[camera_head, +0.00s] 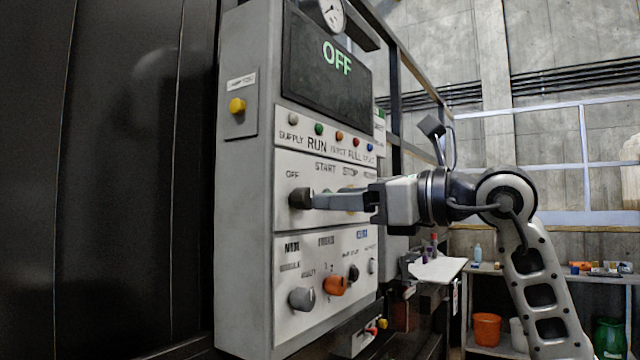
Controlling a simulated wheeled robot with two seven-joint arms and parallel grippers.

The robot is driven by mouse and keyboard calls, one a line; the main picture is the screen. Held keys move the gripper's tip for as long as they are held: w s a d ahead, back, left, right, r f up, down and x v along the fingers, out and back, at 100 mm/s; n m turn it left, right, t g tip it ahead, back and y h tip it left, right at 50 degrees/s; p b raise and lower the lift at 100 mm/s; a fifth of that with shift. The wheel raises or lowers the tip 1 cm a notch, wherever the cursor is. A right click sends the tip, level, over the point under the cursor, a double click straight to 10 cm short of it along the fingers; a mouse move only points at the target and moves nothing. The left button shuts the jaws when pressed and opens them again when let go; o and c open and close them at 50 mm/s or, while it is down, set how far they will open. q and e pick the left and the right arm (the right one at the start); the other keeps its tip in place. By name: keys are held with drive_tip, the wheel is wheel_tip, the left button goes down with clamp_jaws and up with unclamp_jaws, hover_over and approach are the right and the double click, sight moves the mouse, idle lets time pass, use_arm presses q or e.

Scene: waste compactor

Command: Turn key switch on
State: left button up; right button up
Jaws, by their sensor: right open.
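The key switch (300,198) is a dark knob under the OFF label on the grey control panel (245,290). The display (335,65) above reads OFF in green. My right gripper (316,201) reaches in from the right, level with the panel's middle row. Its fingers are open and their tips are at the dark knob. I cannot tell whether they touch it. The gripper hides part of the START and STOP buttons. My left gripper is not in view.
Below are a grey knob (301,299) and an orange knob (334,286). A yellow button (237,105) sits on the panel's side. A pressure gauge (331,14) is on top. A shelf (490,270) with an orange bucket (487,329) stands at the back right.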

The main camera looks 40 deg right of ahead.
sight(301, 199)
use_arm(q)
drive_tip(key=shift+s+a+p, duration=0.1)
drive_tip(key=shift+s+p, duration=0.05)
drive_tip(key=shift+p, duration=0.25)
use_arm(e)
drive_tip(key=x, duration=0.4)
drive_tip(key=c, duration=1)
